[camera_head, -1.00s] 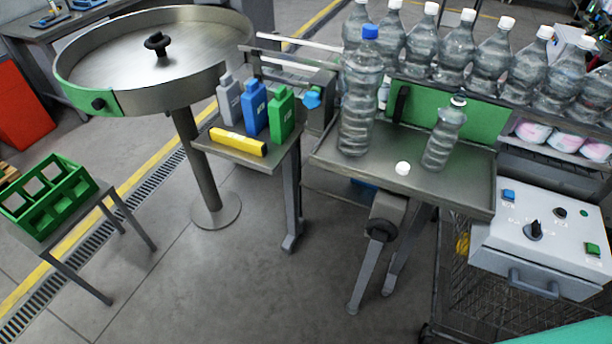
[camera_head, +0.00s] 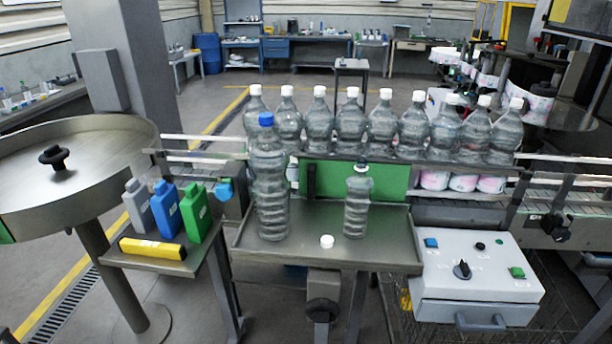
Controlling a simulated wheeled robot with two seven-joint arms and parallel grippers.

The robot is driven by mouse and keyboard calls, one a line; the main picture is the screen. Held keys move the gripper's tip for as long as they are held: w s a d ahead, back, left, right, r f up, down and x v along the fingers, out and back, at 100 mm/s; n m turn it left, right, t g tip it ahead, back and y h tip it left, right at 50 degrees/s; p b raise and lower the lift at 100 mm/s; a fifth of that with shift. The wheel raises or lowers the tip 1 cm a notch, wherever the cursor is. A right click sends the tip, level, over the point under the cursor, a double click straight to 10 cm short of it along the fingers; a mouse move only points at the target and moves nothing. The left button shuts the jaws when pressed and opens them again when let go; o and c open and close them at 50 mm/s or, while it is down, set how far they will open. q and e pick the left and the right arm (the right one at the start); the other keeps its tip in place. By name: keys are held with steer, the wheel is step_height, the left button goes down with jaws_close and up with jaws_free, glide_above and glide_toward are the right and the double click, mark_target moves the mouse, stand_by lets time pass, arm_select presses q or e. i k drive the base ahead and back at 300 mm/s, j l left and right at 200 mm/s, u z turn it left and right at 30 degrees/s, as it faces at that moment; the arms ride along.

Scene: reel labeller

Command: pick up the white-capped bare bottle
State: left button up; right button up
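Several clear bottles with white caps (camera_head: 351,125) stand upright in a row on the conveyor behind the metal tray (camera_head: 395,250). No label shows on their upper parts; the rail and green panel hide their lower parts. On the tray, a tall clear bottle with a blue cap (camera_head: 271,190) stands at the left. Neither of my grippers is in view.
Grey, blue (camera_head: 166,212) and green small containers and a yellow block (camera_head: 152,248) sit on a side stand at left. A round steel table (camera_head: 100,150) is beyond. A control box (camera_head: 478,268) stands right of the tray. Pink-and-white labelled items (camera_head: 463,182) show below the rail.

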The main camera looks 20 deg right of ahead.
mark_target(357, 200)
steer(key=z, duration=0.95)
